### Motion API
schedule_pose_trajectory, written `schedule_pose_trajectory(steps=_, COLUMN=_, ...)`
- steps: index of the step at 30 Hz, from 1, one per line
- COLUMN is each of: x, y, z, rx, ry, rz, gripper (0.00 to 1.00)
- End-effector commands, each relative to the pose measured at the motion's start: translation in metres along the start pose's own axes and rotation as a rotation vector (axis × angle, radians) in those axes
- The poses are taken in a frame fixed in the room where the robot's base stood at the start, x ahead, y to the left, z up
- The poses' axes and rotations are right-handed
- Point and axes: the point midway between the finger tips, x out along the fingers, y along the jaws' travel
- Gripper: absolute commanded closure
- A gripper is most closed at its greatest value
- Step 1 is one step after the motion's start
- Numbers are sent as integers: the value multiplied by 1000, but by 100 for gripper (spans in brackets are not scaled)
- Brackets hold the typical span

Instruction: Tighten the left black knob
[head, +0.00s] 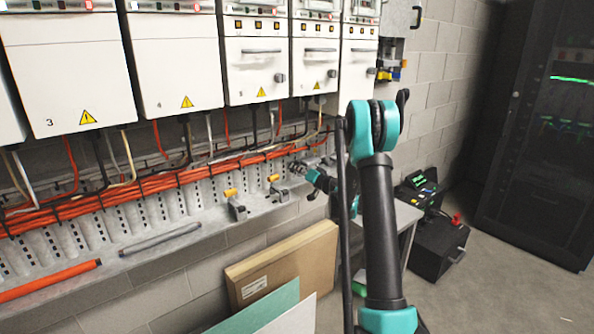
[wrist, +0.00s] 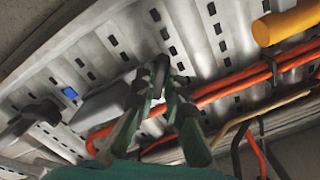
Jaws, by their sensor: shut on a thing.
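My gripper (head: 303,169) reaches in to the cable ledge under the cabinets in the head view, beyond the yellow-handled fittings. In the wrist view my gripper (wrist: 163,80) has its green and grey fingers close together, shut on a small dark piece that looks like a black knob. The fingertips hide most of it, so I cannot tell its turn or how tight it is. A grey block (wrist: 105,102) lies right beside the fingers. A second dark knob-like part (wrist: 28,122) shows further left.
Two yellow-handled fittings (head: 237,206) (head: 276,186) stand on the ledge. Orange cables (head: 150,185) run along the wall behind it, and pass close to my fingers in the wrist view. A cardboard sheet (head: 285,262) leans below.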

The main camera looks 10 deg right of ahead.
Motion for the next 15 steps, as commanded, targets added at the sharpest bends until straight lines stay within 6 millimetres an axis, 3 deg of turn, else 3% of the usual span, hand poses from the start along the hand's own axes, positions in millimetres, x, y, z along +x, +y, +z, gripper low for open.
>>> schedule_pose_trajectory(steps=8, x=0, y=0, z=0, rx=108, ry=1, rz=0, gripper=100)
schedule_pose_trajectory(steps=15, x=0, y=0, z=0, rx=306, ry=1, rz=1, gripper=100)
